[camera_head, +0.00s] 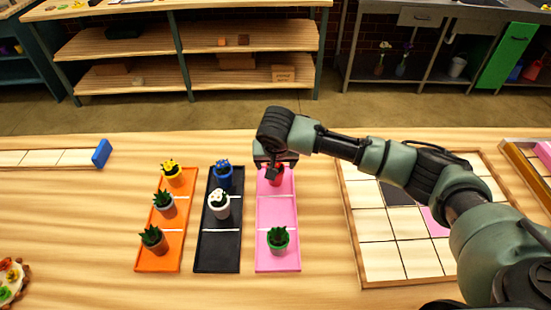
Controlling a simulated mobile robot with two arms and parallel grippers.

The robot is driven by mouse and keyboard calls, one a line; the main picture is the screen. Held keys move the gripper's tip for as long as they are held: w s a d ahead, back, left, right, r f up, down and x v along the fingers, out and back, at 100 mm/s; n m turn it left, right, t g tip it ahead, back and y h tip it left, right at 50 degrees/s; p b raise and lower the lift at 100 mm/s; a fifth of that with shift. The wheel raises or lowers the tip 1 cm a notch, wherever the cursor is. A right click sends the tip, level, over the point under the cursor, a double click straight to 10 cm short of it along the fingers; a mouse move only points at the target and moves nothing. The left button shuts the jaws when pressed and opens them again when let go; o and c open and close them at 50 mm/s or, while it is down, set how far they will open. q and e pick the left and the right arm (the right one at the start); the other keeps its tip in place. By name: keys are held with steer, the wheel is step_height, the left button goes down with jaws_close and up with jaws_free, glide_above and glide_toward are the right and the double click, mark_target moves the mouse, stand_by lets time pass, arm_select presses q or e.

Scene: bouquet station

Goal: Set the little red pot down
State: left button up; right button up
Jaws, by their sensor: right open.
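The little red pot (277,179) stands at the far end of the pink tray (277,214). Its upper part is hidden behind my right gripper. My right gripper (274,169) is open, directly over and around the top of the red pot; I cannot tell whether its fingers touch it. The right arm reaches in from the right edge. A green pot with a plant (278,240) stands at the near end of the same pink tray. My left gripper is not in view.
An orange tray (143,251) and a black tray (218,255) with potted plants stand left of the pink tray. A tiled wooden board (378,258) lies to the right, partly under my arm. A blue-ended tile rack (60,158) is at left. Bare table lies in front.

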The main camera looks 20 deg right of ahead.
steer(key=b+v, duration=0.1)
steer(key=v, duration=1)
steer(key=shift+r, duration=0.4)
steer(key=shift+s+a+f, duration=0.1)
steer(key=shift+s, duration=0.1)
